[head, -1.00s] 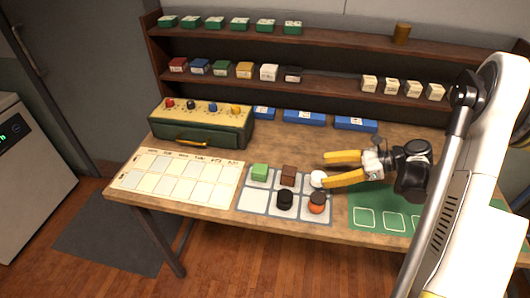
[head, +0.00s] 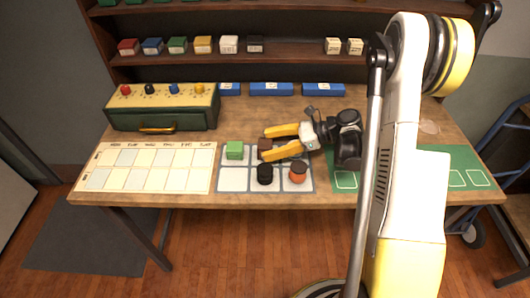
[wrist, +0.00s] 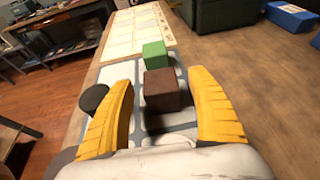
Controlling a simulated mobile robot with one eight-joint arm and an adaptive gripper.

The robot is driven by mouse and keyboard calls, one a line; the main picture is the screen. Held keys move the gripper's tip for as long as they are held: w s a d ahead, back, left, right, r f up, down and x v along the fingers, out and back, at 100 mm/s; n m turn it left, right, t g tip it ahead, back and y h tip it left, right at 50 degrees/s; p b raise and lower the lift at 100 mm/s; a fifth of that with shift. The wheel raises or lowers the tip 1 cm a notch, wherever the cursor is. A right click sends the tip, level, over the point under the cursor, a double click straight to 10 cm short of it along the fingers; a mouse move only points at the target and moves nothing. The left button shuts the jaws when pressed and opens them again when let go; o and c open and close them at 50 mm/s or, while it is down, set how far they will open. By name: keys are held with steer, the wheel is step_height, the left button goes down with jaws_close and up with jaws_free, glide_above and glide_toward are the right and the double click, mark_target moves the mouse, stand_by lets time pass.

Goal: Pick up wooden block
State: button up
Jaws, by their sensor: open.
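The wooden block is a dark brown cube (wrist: 162,88). In the wrist view it stands between the two yellow fingers of my gripper (wrist: 165,108), with gaps at both sides. In the head view the brown block (head: 265,145) is partly hidden by my gripper (head: 268,144), which is open and empty around it from the right. A green block (head: 234,150) sits left of it on the grey grid mat (head: 233,181); it also shows beyond the brown block in the wrist view (wrist: 155,54).
A black round piece (head: 265,173) and an orange piece with a dark top (head: 298,172) stand on the front row. A green case (head: 162,108) stands at the back left. A white grid sheet (head: 146,167) lies left; a green mat (head: 458,162) lies right.

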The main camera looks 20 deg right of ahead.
steer(key=shift+w+a+f, duration=0.2)
steer(key=shift+a, duration=0.25)
steer(key=c, duration=1.3)
